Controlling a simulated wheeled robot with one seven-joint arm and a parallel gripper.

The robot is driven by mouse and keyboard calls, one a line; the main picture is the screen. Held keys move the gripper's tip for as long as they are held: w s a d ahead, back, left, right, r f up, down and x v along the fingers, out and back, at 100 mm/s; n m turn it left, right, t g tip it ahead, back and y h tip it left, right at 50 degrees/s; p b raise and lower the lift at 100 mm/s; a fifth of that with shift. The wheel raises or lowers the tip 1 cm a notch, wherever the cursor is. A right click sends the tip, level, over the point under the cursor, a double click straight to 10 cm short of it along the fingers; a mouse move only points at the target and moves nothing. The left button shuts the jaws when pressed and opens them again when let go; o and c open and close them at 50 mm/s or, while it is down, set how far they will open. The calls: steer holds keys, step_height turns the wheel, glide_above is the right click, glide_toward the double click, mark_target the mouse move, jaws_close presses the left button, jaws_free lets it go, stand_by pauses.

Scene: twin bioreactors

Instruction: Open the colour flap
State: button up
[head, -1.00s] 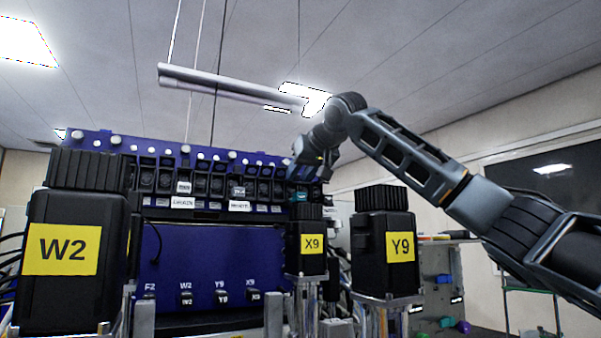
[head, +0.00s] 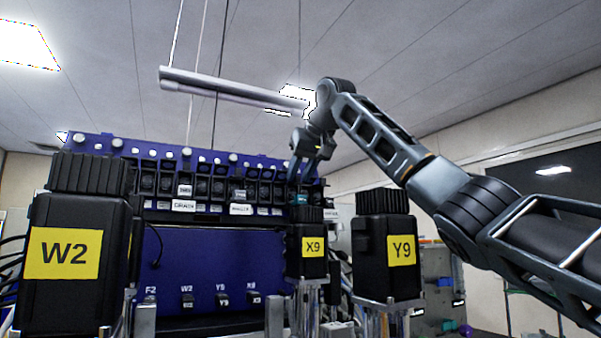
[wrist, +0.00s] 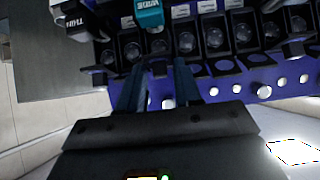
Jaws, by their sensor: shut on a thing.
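My gripper (wrist: 160,72) is at the row of dark flaps on the blue rack, its two fingers on either side of a small dark part (wrist: 159,66). It is shut on this part, which is mostly hidden between the fingertips. A teal labelled block (wrist: 148,13) sits just beyond the fingertips, and shows beside my gripper (head: 301,180) in the head view. Its lettering is upside down in the wrist view and I cannot read it. I cannot tell which flap is the colour flap.
The blue rack (head: 210,250) carries a row of dark compartments with white labels. Black motor housings marked W2 (head: 65,250), X9 (head: 308,262) and Y9 (head: 378,250) stand in front of it. X9 is just below my gripper.

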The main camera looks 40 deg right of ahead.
steer(key=o, duration=0.7)
steer(key=shift+o, duration=0.2)
steer(key=b+v, duration=0.2)
steer(key=v, duration=0.6)
steer(key=shift+f, duration=0.1)
